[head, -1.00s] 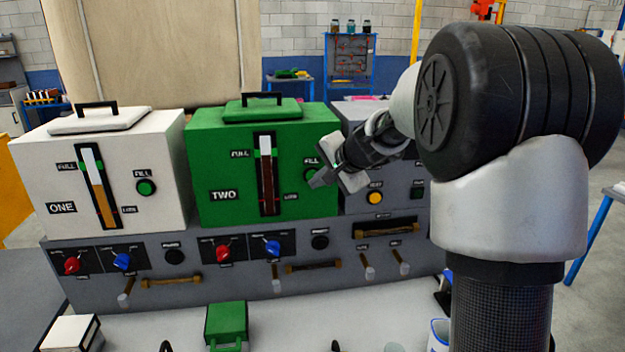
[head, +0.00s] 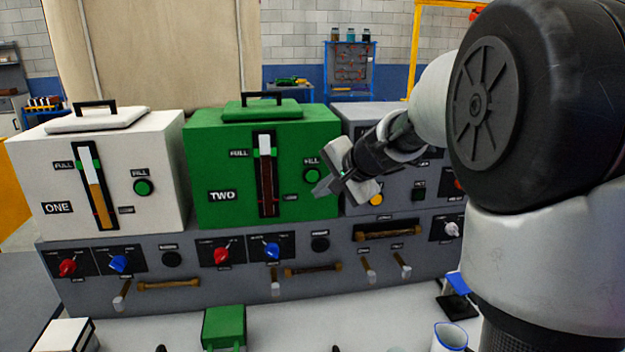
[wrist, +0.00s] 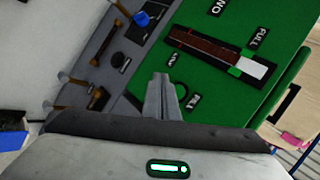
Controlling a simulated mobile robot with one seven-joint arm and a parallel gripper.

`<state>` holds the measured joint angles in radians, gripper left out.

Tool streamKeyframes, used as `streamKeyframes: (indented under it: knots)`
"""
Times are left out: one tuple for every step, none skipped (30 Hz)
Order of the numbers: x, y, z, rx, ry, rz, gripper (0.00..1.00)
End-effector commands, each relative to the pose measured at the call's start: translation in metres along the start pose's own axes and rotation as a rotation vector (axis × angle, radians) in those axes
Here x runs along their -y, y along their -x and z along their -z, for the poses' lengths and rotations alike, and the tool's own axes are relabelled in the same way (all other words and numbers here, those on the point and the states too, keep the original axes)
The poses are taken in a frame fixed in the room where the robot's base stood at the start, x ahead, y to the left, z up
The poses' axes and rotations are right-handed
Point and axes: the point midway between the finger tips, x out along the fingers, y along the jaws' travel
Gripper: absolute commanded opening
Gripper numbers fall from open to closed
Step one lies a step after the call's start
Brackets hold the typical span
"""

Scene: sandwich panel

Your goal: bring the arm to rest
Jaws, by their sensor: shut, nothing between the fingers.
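My gripper (head: 325,187) is shut and empty. In the head view it is in front of the right side of the green box marked TWO (head: 225,150), near its green FILL button (head: 311,175). In the wrist view my gripper (wrist: 163,90) points toward the green box (wrist: 225,30) and the grey panel below it. I cannot tell whether the fingertips touch anything. My arm comes in from the right and hides part of the grey unit (head: 362,130) on the right.
The white box marked ONE (head: 155,165) stands at left. The grey lower panel (head: 200,285) carries red and blue knobs, levers and brown handles. A green container (head: 224,326), a white box (head: 68,334) and a cup (head: 449,337) are on the light worktop (head: 300,325).

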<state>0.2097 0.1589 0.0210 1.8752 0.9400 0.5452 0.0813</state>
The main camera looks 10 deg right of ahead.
Motion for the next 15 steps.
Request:
streamKeyframes:
  knots:
    - [0.0,0.0,0.0,0.0,0.0,0.0,0.0]
    - [0.0,0.0,0.0,0.0,0.0,0.0,0.0]
    - [0.0,0.0,0.0,0.0,0.0,0.0,0.0]
    - [0.001,0.001,-0.001,0.0,0.003,0.0,0.0]
    - [0.002,0.003,-0.002,0.002,0.009,-0.001,0.0]
    - [0.004,0.009,-0.006,0.005,0.026,-0.003,0.0]
    - [0.006,0.016,-0.011,0.009,0.047,-0.008,0.0]
    - [0.007,0.024,-0.018,0.015,0.073,-0.014,0.0]
    - [0.009,0.039,-0.029,0.026,0.121,-0.025,0.0]
    - [0.009,0.052,-0.04,0.035,0.165,-0.037,0.0]
    - [0.009,0.066,-0.051,0.046,0.215,-0.051,0.0]
    - [0.006,0.087,-0.068,0.059,0.288,-0.074,0.0]
    - [0.002,0.103,-0.081,0.072,0.348,-0.094,0.0]
    - [-0.004,0.12,-0.093,0.082,0.408,-0.116,0.0]
    - [-0.014,0.141,-0.108,0.094,0.487,-0.147,0.0]
